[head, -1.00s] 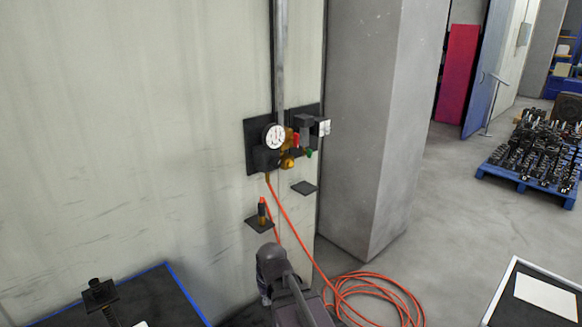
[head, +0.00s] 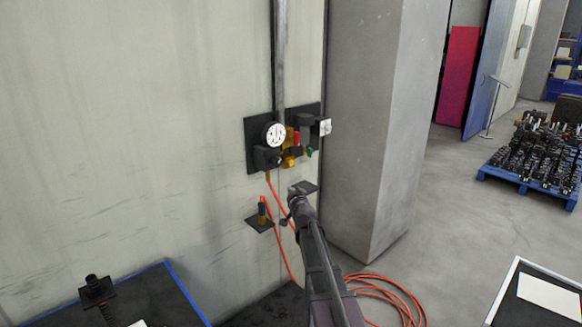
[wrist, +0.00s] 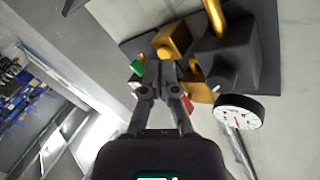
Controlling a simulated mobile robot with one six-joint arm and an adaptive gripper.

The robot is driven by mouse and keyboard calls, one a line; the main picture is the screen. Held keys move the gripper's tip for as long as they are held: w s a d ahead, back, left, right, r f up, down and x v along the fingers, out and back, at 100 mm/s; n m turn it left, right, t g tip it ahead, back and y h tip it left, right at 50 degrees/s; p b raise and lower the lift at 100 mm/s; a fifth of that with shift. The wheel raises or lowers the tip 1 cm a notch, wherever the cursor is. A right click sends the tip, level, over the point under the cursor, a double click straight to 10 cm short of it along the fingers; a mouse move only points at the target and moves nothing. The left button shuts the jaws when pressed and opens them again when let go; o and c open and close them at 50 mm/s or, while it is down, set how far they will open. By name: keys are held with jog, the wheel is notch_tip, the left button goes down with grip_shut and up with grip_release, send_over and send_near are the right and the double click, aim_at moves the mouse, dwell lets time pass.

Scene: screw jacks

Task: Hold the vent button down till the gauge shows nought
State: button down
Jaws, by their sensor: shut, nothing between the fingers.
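The round white gauge (head: 274,134) is on the wall panel, and it also shows in the wrist view (wrist: 240,110). It has a red needle, but the reading is too small to make out. A brass valve block (head: 288,161) sits below and to the right of it; in the wrist view the block (wrist: 174,36) has a round brass knob on its face, partly behind my fingertips. I cannot tell for sure whether that knob is the vent button. My gripper (wrist: 165,68) is shut and empty, pointing at the block; contact cannot be told.
A red handle (head: 297,139) and a green handle (head: 309,153) sit beside the valve. A black box (wrist: 232,52) is close to the right of my fingers. Two small shelves (head: 259,224) jut from the wall below. An orange hose (head: 385,283) coils on the floor.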

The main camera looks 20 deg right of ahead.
aim_at(291, 163)
jog(key=w+d+r+m+t+h, duration=0.1)
jog(key=d+r+m+h, duration=0.3)
jog(key=d, duration=0.5)
jog(key=shift+w+d+h, duration=0.15)
jog(key=shift+h, duration=0.45)
jog(key=shift+w, duration=0.1)
jog(key=w+a, duration=0.3)
jog(key=w, duration=0.5)
jog(key=shift+w, duration=0.2)
dwell(1.1)
jog(key=shift+w+a, duration=0.2)
jog(key=shift+w, duration=0.2)
jog(key=shift+w+a, duration=0.2)
jog(key=shift+w, duration=0.3)
dwell(2.6)
